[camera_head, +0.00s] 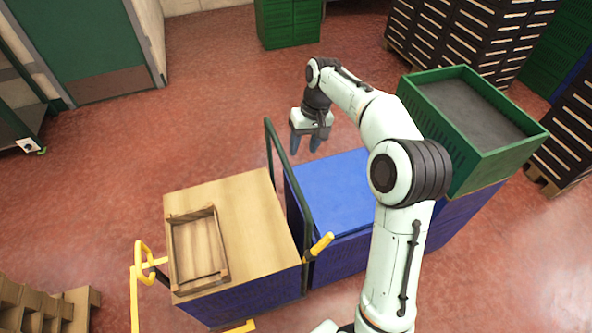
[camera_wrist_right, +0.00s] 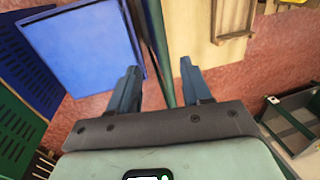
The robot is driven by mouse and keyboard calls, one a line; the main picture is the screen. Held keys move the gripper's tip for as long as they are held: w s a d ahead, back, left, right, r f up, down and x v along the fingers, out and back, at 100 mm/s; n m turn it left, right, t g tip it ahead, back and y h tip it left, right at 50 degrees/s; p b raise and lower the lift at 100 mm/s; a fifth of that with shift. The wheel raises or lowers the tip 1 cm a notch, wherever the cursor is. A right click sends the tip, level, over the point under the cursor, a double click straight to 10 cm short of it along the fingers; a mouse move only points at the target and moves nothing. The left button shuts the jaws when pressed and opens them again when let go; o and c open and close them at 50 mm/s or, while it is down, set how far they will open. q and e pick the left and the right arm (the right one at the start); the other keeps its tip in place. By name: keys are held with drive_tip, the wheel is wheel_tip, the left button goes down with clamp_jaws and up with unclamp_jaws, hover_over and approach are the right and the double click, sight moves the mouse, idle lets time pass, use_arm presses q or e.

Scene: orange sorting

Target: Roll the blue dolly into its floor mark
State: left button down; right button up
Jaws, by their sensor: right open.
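A blue-sided cart with a wooden top (camera_head: 240,205), which looks like the dolly, stands left of centre in the head view. A dark green upright bar frame (camera_head: 272,150) rises at its right side. My right gripper (camera_head: 306,143) is open and empty, fingers down, just right of the frame's far end. In the right wrist view a green bar (camera_wrist_right: 157,40) runs through the gap between the open fingers (camera_wrist_right: 160,68); I cannot tell whether it is between them or beyond them. No floor mark shows. My left gripper is not in view.
A blue box (camera_head: 335,190) stands right of the cart, and a green crate (camera_head: 490,155) is beyond it. A wooden tray (camera_head: 199,250) lies on the cart top. A yellow handle (camera_head: 141,262) stands at its left. Red floor (camera_head: 200,90) is clear behind.

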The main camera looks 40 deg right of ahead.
sight(294, 180)
drive_tip(key=f, duration=0.3)
drive_tip(key=a+f+b, duration=0.1)
drive_tip(key=f, duration=0.3)
drive_tip(key=a+f, duration=0.1)
drive_tip(key=f, duration=0.3)
drive_tip(key=shift+w+a, duration=0.15)
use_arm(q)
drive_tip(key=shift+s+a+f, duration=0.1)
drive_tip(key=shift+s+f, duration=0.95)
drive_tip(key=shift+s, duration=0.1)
use_arm(e)
drive_tip(key=shift+w+a+f, duration=0.1)
drive_tip(key=shift+a+f, duration=0.05)
drive_tip(key=shift+f, duration=0.6)
drive_tip(key=shift+c, duration=0.4)
clamp_jaws()
